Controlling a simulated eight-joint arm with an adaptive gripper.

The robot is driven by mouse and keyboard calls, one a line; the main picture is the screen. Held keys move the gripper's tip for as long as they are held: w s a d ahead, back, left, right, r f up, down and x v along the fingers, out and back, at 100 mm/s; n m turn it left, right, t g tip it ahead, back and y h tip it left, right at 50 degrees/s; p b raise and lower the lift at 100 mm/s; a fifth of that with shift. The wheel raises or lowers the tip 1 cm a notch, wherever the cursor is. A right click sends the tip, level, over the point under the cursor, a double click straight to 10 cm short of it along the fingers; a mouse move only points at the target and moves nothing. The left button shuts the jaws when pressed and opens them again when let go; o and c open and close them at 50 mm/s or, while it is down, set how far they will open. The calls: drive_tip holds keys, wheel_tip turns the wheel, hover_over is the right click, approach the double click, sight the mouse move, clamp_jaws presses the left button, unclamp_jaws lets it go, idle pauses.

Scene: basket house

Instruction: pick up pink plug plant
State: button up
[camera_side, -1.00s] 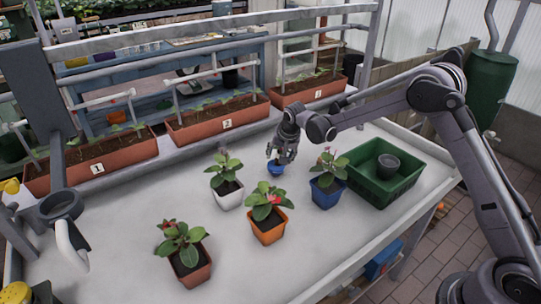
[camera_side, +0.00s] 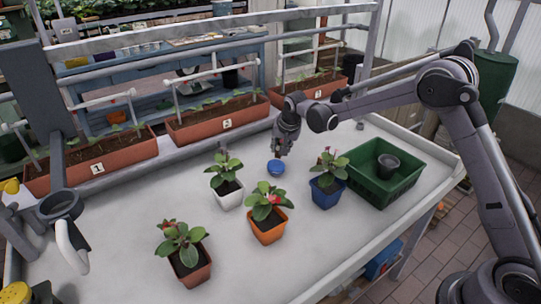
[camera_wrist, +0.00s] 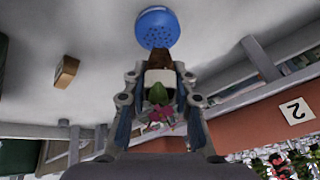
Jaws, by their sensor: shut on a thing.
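The pink plug plant (camera_wrist: 160,115) shows in the wrist view between my gripper's fingers, with pink petals, a green leaf and a brown root plug (camera_wrist: 158,60) pointing away from the camera. My gripper (camera_side: 280,153) is shut on it, above the table in the side view. The plant is too small to make out there.
Potted plants stand around: white pot (camera_side: 229,196), orange pot (camera_side: 267,232), terracotta pot (camera_side: 190,272) and blue pot (camera_side: 325,196). A green crate (camera_side: 385,190) holds a grey pot (camera_side: 388,166). Numbered planter boxes (camera_side: 222,124) line the back edge.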

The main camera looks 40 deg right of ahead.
sight(276, 152)
drive_tip(key=s+d+r, duration=0.6)
drive_tip(key=d+r, duration=0.2)
drive_tip(key=d, duration=0.1)
drive_tip(key=w+a+f+n, duration=0.2)
drive_tip(key=a+n, duration=0.1)
drive_tip(key=w+a+f+n+g+y, duration=0.1)
drive_tip(key=w+a+f+n, duration=0.1)
drive_tip(key=w+a+n, duration=0.1)
drive_tip(key=w+a+f+n, duration=0.2)
drive_tip(key=a, duration=0.1)
drive_tip(key=shift+w+a+f+n+g, duration=0.25)
drive_tip(key=shift+a+n+g, duration=0.05)
drive_tip(key=shift+n, duration=0.1)
drive_tip(key=shift+f, duration=2.05)
drive_tip(key=shift+f, duration=0.1)
drive_tip(key=o, duration=1)
drive_tip(key=shift+c, duration=0.2)
